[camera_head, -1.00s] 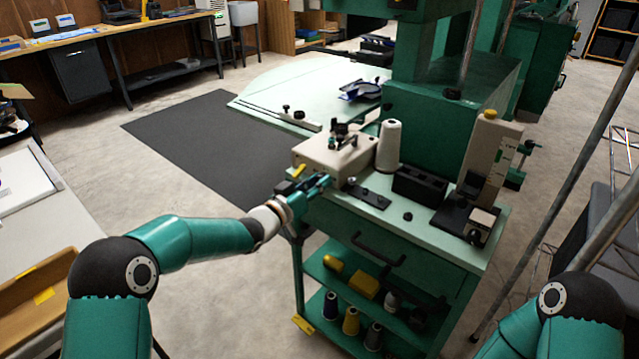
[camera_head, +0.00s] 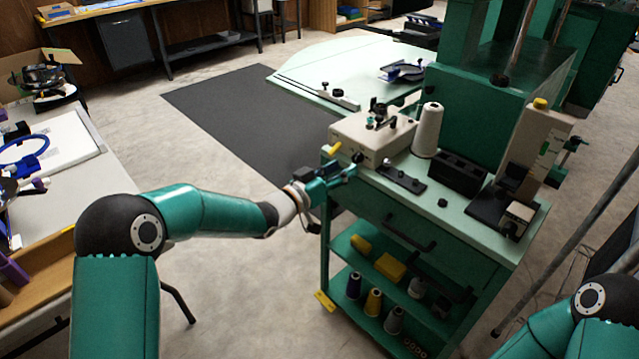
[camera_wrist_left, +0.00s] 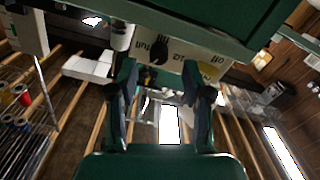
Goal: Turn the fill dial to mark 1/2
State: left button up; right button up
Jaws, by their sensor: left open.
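The fill dial is a small black knob on the front of a beige box (camera_head: 372,138) on the green cart. It shows in the head view (camera_head: 357,157) and in the left wrist view (camera_wrist_left: 158,53). In the wrist view the printed marks around it appear upside down; "full" and "off" are legible. I cannot tell where the dial points. My left gripper (camera_head: 350,172) is open just in front of the box's front face. In the wrist view its two fingers (camera_wrist_left: 160,78) are apart, with the dial ahead between them and no visible contact. My right gripper is out of view.
A yellow lever (camera_head: 335,148) sticks out left of the dial. A white thread cone (camera_head: 428,130), a black slotted block (camera_head: 457,172) and a flat black plate (camera_head: 402,179) stand on the cart top. A drawer handle (camera_head: 408,233) juts out below. Open floor lies left of the cart.

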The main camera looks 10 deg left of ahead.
aim_at(354, 160)
pick_arm(q)
jog(key=v, duration=0.7)
jog(key=shift+s, duration=0.2)
jog(key=shift+a+f, duration=0.1)
jog(key=shift+a, duration=0.05)
jog(key=s+a+m+b, duration=0.3)
jog(key=s+m+b, duration=0.1)
jog(key=shift+m, duration=0.3)
jog(key=x, duration=1.6)
jog(key=shift+w+d, duration=0.25)
jog(key=shift+w, duration=0.05)
grip_shut()
